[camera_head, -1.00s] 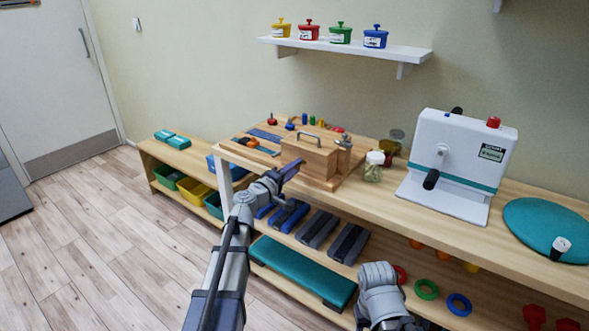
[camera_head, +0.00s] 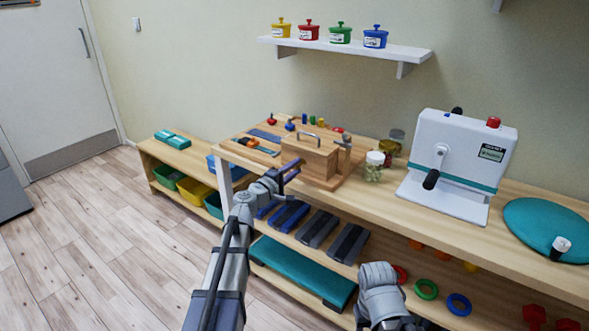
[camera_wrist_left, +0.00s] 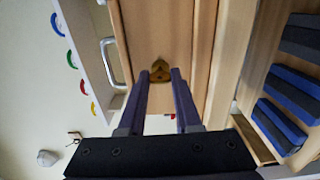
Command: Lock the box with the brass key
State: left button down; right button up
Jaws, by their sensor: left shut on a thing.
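The wooden box (camera_head: 309,160) with a metal handle on top stands on a wooden board on the bench. My left gripper (camera_head: 298,168) is at the front face of the box. In the left wrist view, the fingertips of my left gripper (camera_wrist_left: 160,76) are close on either side of a small brass piece against the wood, which I take for the brass key (camera_wrist_left: 160,70). The fingers are shut on it. The keyhole and how deep the key sits are hidden. My right arm shows low in the head view, but its gripper fingers do not show.
A lidded jar (camera_head: 374,167) stands right of the box. A white device with a crank (camera_head: 460,165) and a teal disc (camera_head: 548,228) are farther right. Several small pegs and tools lie behind and left of the box.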

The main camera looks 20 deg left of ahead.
pick_arm(q)
jog(key=c, duration=0.6)
grip_release()
jog(key=v, duration=0.8)
